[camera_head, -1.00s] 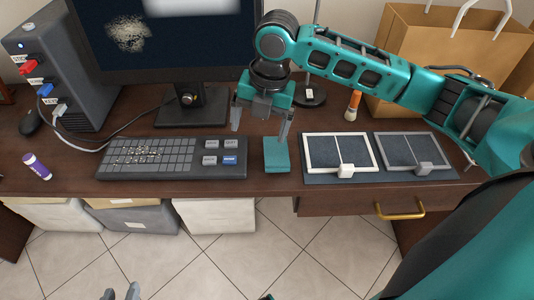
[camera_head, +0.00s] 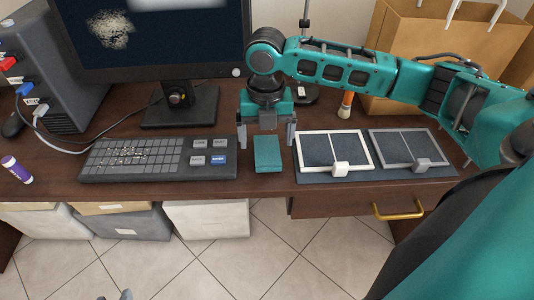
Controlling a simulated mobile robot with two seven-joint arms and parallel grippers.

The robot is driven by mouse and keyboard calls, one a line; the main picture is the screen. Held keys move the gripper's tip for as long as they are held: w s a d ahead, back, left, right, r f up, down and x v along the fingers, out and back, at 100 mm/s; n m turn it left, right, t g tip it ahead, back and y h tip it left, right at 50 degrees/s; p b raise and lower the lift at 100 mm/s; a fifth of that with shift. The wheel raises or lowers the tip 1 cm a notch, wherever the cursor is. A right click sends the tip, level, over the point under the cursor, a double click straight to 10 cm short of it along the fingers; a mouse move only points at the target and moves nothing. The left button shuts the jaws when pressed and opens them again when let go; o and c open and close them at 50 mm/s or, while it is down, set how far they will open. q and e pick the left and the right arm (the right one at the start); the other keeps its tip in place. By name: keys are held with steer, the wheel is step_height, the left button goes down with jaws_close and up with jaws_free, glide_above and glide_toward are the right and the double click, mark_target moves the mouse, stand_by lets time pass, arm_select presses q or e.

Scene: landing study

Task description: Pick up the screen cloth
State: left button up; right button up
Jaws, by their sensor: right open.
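The screen cloth, a small folded teal cloth (camera_head: 267,154), lies flat on the dark wooden desk between the keyboard and the framed panels. My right gripper (camera_head: 266,138) is open and points down over the cloth's far part. One finger is on each side of it, and nothing is between the fingers. I cannot tell how high the fingertips are above the desk. Only a small grey tip of my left gripper (camera_head: 124,295) shows at the bottom edge, so its jaws are hidden.
A dirty keyboard (camera_head: 150,158) lies left of the cloth. A white-framed panel (camera_head: 361,150) and a grey-framed panel (camera_head: 437,148) lie to its right. The monitor (camera_head: 150,75) stands behind, with a smudge on its screen. A purple tube (camera_head: 17,169) lies at far left.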

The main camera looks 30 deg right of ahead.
mark_target(268, 151)
step_height(268, 151, down, 4)
steer(key=shift+d+b, duration=0.15)
steer(key=shift+b, duration=0.4)
steer(key=shift+f, duration=0.1)
steer(key=shift+c, duration=0.8)
arm_select(q)
steer(key=shift+d+f, duration=0.2)
steer(key=shift+f, duration=0.1)
arm_select(e)
steer(key=c, duration=1)
arm_select(q)
steer(key=a+r+p, duration=0.1)
steer(key=p, duration=0.1)
steer(key=a+r+p, duration=0.1)
steer(key=p, duration=0.2)
steer(key=shift+s, duration=0.4)
arm_select(e)
step_height(268, 151, up, 20)
steer(key=shift+r, duration=0.1)
